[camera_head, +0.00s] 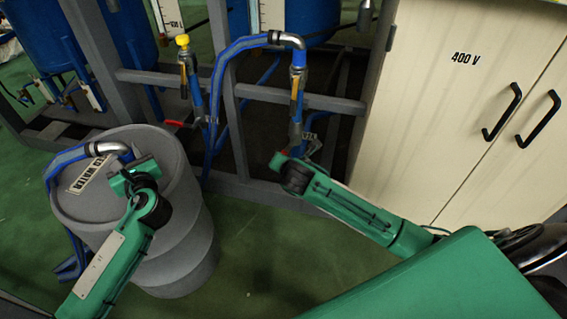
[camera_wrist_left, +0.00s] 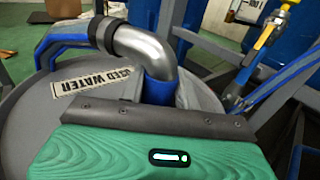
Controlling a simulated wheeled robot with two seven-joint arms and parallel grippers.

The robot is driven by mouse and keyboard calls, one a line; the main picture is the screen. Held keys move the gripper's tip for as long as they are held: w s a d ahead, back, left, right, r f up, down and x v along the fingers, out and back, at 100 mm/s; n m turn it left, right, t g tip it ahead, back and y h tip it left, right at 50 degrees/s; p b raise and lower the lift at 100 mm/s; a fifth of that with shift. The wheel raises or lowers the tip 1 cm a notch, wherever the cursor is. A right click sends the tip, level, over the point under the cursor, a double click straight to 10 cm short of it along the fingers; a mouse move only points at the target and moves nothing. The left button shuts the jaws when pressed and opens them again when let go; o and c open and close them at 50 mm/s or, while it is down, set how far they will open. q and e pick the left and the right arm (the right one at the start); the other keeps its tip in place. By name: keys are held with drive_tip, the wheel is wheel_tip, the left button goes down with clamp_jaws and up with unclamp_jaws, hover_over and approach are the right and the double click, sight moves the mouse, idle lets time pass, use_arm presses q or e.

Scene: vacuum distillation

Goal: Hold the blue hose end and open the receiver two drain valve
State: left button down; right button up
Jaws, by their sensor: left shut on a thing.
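The blue hose end, a silver elbow (camera_head: 112,148) with a blue collar, is at the grey drum's top. My left gripper (camera_head: 130,168) is shut on it; the left wrist view shows the elbow (camera_wrist_left: 148,52) and blue collar (camera_wrist_left: 158,90) just beyond the green finger. A second blue hose ends in a silver elbow (camera_head: 290,39) atop the right drain pipe (camera_head: 297,95) on the frame. My right gripper (camera_head: 298,152) is at the lower end of that pipe. Its fingers are small and partly hidden. A red bit (camera_head: 277,160), perhaps a valve handle, shows beside it.
The grey drum (camera_head: 185,235), labelled as water, stands at front left. A left drain pipe has a yellow cap (camera_head: 182,40) and red handle (camera_head: 180,124). A cream 400 V cabinet (camera_head: 450,120) bounds the right. Green floor (camera_head: 260,255) is clear between drum and right arm.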

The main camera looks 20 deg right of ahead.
use_arm(q)
drive_tip(key=c, duration=0.9)
unclamp_jaws()
